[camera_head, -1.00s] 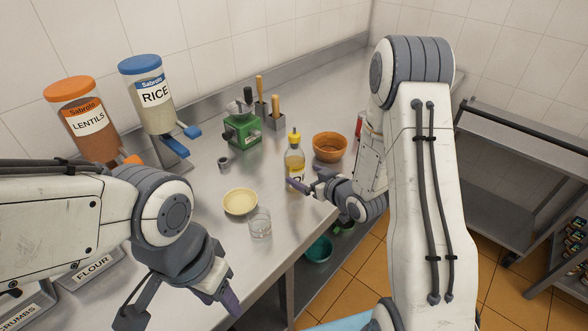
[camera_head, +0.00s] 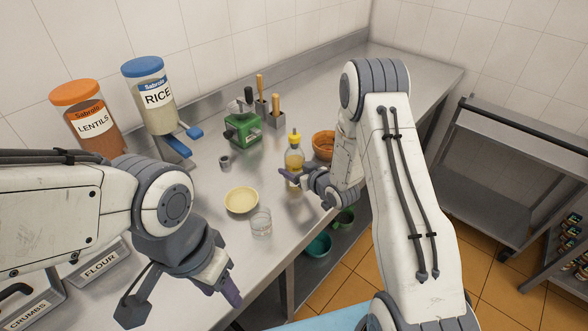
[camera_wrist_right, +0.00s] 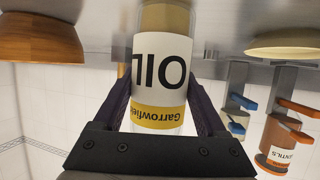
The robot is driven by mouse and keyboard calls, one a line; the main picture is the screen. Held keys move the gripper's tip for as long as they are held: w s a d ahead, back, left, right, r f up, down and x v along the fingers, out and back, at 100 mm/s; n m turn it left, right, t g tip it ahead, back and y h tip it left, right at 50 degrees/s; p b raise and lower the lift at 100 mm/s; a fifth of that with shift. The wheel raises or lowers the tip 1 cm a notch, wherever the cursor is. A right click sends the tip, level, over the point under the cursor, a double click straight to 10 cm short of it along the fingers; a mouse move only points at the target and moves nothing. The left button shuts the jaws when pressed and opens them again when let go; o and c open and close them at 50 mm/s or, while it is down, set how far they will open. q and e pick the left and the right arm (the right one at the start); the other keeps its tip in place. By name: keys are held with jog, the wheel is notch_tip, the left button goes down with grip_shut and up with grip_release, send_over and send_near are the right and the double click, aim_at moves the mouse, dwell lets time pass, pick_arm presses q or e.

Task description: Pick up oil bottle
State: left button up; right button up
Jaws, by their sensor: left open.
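The oil bottle (camera_head: 294,158), with yellow cap and golden oil, stands upright on the steel counter. My right gripper (camera_head: 297,176) is at its lower part, with one finger crossing in front of it in the head view. In the right wrist view, which is upside down, the bottle (camera_wrist_right: 160,60) with its OIL label lies between the two dark fingers of my right gripper (camera_wrist_right: 161,85). The fingers look spread, one on each side; whether they touch the bottle is unclear. My left gripper (camera_head: 180,305) is open and empty near the counter's front edge.
A yellow bowl (camera_head: 241,200) and a glass (camera_head: 260,222) stand left of and nearer than the bottle. An orange bowl (camera_head: 323,145) is close behind my right arm. The lentils (camera_head: 92,118) and rice (camera_head: 153,95) dispensers are further left.

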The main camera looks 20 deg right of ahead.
grip_shut()
jog(key=shift+r, duration=0.1)
